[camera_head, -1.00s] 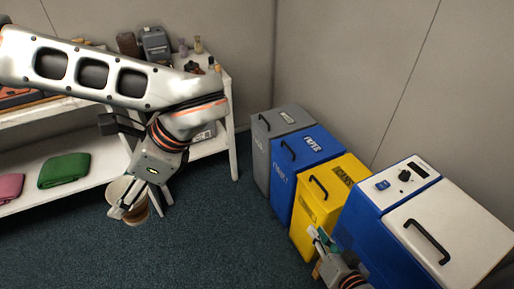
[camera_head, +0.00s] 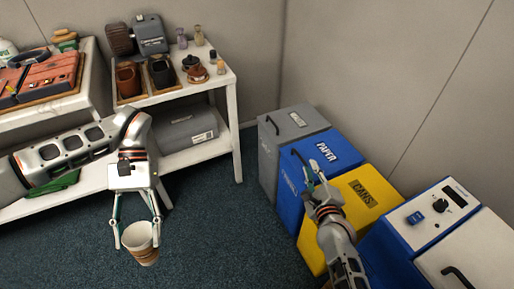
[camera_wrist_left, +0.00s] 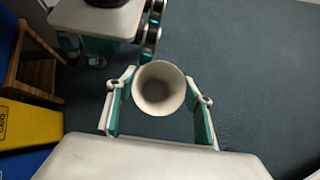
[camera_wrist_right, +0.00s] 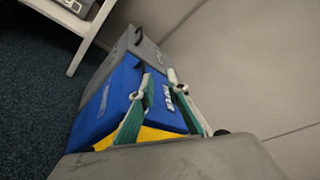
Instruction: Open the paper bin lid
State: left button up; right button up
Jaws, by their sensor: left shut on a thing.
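The paper bin (camera_head: 306,190) is blue, with a white PAPER label and a dark handle (camera_head: 298,158) on its lid (camera_head: 325,150). The lid is down. It also shows in the right wrist view (camera_wrist_right: 104,105). My right gripper (camera_head: 309,172) is over the lid close to the handle, with its fingers apart. In the right wrist view my right gripper (camera_wrist_right: 160,82) spans part of the lid; I cannot tell whether it touches the handle. My left gripper (camera_head: 137,236) is shut on a paper cup (camera_head: 143,249), above the floor. The cup (camera_wrist_left: 159,88) looks empty.
A grey bin (camera_head: 290,122) stands behind the paper bin, and a yellow CANS bin (camera_head: 355,198) in front of it. A blue and white machine (camera_head: 425,215) is further right. White shelves (camera_head: 225,85) hold several items at the left. The floor (camera_head: 215,225) between is clear.

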pick_arm(q)
notch_tip(320, 180, down, 4)
jog(key=shift+s+r+b, duration=0.1)
jog(key=shift+r+b, duration=0.05)
jog(key=shift+b, duration=0.35)
pick_arm(e)
send_near(302, 161)
pick_arm(q)
jog(key=shift+f, duration=0.2)
jog(key=shift+s+f, duration=0.15)
jog(key=shift+f, duration=0.05)
jog(key=shift+g, duration=0.7)
jog(key=f+b, duration=0.1)
jog(key=f, duration=0.1)
jog(key=s+f+b, duration=0.1)
jog(key=f, duration=0.1)
jog(key=s+f+b, duration=0.1)
jog(key=f, duration=0.1)
jog(key=shift+f, duration=0.1)
pick_arm(e)
jog(key=shift+g, duration=0.4)
jog(key=x, duration=0.9)
jog(key=shift+w, duration=0.25)
pick_arm(q)
jog(key=shift+s+f+b, duration=0.2)
jog(key=shift+f+b, duration=0.15)
jog(key=shift+f, duration=0.1)
pick_arm(e)
jog(key=shift+x, duration=0.9)
jog(key=shift+r, duration=0.3)
